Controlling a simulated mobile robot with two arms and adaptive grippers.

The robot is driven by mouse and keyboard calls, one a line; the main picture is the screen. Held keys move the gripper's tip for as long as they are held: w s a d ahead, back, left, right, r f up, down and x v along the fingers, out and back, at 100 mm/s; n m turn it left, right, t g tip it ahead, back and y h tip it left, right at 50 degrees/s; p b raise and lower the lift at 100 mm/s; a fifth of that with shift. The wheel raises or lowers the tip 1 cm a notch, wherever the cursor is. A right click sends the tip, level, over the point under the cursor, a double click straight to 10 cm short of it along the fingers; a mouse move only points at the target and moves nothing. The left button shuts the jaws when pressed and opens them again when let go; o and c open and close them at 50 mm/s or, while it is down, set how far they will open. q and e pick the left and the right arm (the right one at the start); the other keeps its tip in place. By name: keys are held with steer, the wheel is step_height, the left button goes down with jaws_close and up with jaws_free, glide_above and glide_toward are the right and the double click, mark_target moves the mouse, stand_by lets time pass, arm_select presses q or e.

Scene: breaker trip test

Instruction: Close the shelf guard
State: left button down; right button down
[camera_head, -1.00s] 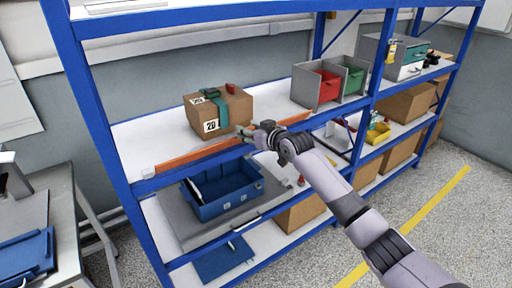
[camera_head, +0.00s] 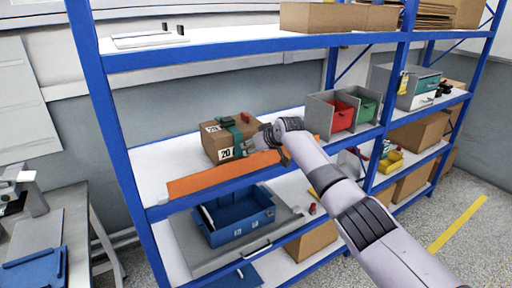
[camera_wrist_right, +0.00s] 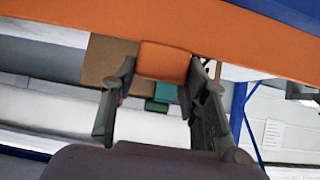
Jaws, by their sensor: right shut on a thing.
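The shelf guard is a long orange panel (camera_head: 215,178) along the front edge of the middle shelf. It stands up from the edge in the head view, in front of the lower part of a brown box (camera_head: 221,147). In the right wrist view the guard (camera_wrist_right: 160,25) crosses the top of the picture. My right gripper (camera_head: 262,140) is at the guard's upper edge, beside the box. The wrist view shows its fingers (camera_wrist_right: 165,78) on either side of the guard's orange tab (camera_wrist_right: 165,62), shut on it. My left gripper is not in view.
The box has a green strap and a "20" label. A grey holder with red (camera_head: 343,116) and green bins stands to its right. A blue tray (camera_head: 236,217) sits on the shelf below. Blue rack posts (camera_head: 105,120) frame the shelves. My right arm hides part of the rack.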

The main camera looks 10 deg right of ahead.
steer(key=shift+w+a+r, duration=0.15)
steer(key=shift+w+r, duration=0.1)
steer(key=shift+r, duration=0.15)
steer(key=c, duration=1.4)
jaws_free()
steer(key=shift+o, duration=1.4)
steer(key=shift+w+a+f, duration=0.2)
steer(key=shift+w+f, duration=0.15)
steer(key=shift+f, duration=0.05)
steer(key=shift+o, duration=1)
steer(key=shift+w+f, duration=0.15)
steer(key=shift+f, duration=0.05)
steer(key=shift+s+d+r, duration=0.15)
steer(key=shift+s+d, duration=0.1)
steer(key=shift+s, duration=0.1)
steer(key=v, duration=1.2)
steer(key=shift+w+a, duration=0.1)
steer(key=shift+a, duration=0.05)
